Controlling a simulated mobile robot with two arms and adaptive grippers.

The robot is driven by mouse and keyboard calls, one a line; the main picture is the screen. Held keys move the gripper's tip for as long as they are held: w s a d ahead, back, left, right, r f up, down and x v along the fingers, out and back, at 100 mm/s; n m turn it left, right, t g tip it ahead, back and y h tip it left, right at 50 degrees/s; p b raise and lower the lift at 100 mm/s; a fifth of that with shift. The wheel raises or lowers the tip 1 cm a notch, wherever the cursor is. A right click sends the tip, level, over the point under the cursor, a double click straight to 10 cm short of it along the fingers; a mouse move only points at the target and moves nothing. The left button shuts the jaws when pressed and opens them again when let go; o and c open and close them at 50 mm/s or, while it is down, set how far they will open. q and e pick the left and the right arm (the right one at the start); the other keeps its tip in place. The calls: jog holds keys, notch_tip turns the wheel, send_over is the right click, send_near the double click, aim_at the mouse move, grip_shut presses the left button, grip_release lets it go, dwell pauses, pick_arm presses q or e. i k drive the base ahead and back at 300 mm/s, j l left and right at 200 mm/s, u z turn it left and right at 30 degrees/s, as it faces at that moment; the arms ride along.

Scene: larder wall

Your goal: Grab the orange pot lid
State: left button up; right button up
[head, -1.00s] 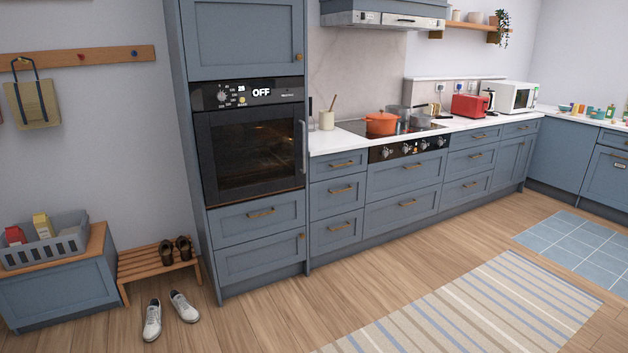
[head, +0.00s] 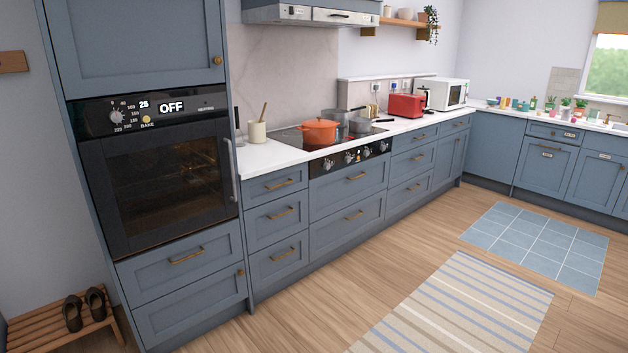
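The orange pot (head: 319,134) stands on the black hob (head: 290,137) in the worktop, beyond the tall oven unit. Its orange lid (head: 320,124) appears to sit on top of it; the detail is small at this distance. Grey pans (head: 358,123) stand on the hob to the right of the pot. Neither of my grippers is in view.
The tall oven unit (head: 165,175) stands close at the left. A utensil pot (head: 257,131), a red toaster (head: 405,106) and a white microwave (head: 441,94) stand on the worktop. A shoe rack (head: 60,325) is at lower left. The floor before the cabinets is clear, with a striped rug (head: 460,305) and blue mat (head: 537,247).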

aim_at(319, 123)
jog(key=i+l+z, duration=0.1)
jog(key=i+z, duration=0.2)
jog(key=i, duration=0.3)
jog(key=i+z, duration=0.35)
jog(key=i, duration=0.25)
jog(key=i+j+u, duration=0.2)
jog(key=i, duration=0.5)
jog(key=i+l+u, duration=0.2)
jog(key=i, duration=0.45)
jog(key=i+l+u, duration=0.2)
jog(key=i, duration=0.45)
jog(key=i+j, duration=0.05)
jog(key=j, duration=0.05)
